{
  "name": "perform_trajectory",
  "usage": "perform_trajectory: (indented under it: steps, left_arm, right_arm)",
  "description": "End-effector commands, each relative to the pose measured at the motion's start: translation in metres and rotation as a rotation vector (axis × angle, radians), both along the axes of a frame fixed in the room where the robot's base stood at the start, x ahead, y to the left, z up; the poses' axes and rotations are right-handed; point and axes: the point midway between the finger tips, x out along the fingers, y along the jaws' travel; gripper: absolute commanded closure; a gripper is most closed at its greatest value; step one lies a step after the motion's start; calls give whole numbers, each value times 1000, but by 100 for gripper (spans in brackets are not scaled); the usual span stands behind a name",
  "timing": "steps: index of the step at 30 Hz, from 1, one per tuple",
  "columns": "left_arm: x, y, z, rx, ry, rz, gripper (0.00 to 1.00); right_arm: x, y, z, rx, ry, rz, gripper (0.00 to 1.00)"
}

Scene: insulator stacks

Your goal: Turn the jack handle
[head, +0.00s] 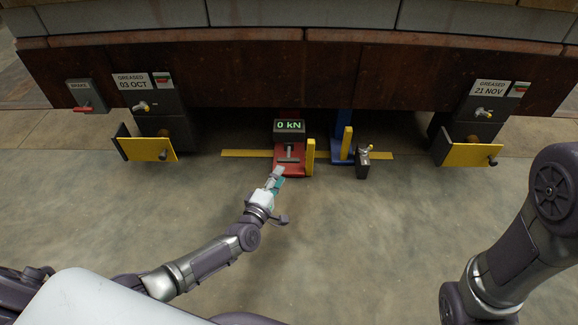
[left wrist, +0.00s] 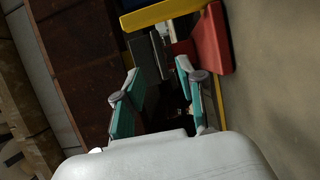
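A red jack (head: 291,168) stands on the floor under the rusty beam. Its dark display box (head: 289,131) reads 0 kN. A grey T-shaped jack handle (head: 289,154) is on its front. My left gripper (head: 276,178) is just in front of the jack, low and slightly left of the handle. In the left wrist view its two teal fingers (left wrist: 158,72) are spread apart, facing the red jack body (left wrist: 211,40) and the dark box. I cannot make out the handle clearly there, nor whether a finger touches it. My right gripper is out of view; only my right arm shows.
A blue jack (head: 342,152) with a yellow bar stands to the right, beside a small dark valve block (head: 363,161). Yellow-fronted units (head: 150,149) and (head: 470,155) stand at both sides. A brake box (head: 86,95) hangs at left. The front floor is clear.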

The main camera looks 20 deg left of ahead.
Motion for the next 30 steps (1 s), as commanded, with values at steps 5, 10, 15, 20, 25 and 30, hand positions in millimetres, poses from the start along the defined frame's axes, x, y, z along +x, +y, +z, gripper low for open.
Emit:
perform_trajectory:
  steps: [5,10,15,20,25,30]
  left_arm:
    - [39,-5,-6,1,-2,0,61]
    - [63,-7,-4,1,-1,0,61]
    - [74,-9,-2,2,2,-1,61]
    - [76,-9,-1,2,2,-1,61]
    - [76,-9,-1,2,2,-1,66]
    - [76,-9,-1,2,2,0,94]
  right_arm:
    - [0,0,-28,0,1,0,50]
    - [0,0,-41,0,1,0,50]
    - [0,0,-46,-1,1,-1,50]
    - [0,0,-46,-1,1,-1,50]
    - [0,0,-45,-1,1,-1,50]
    - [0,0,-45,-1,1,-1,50]
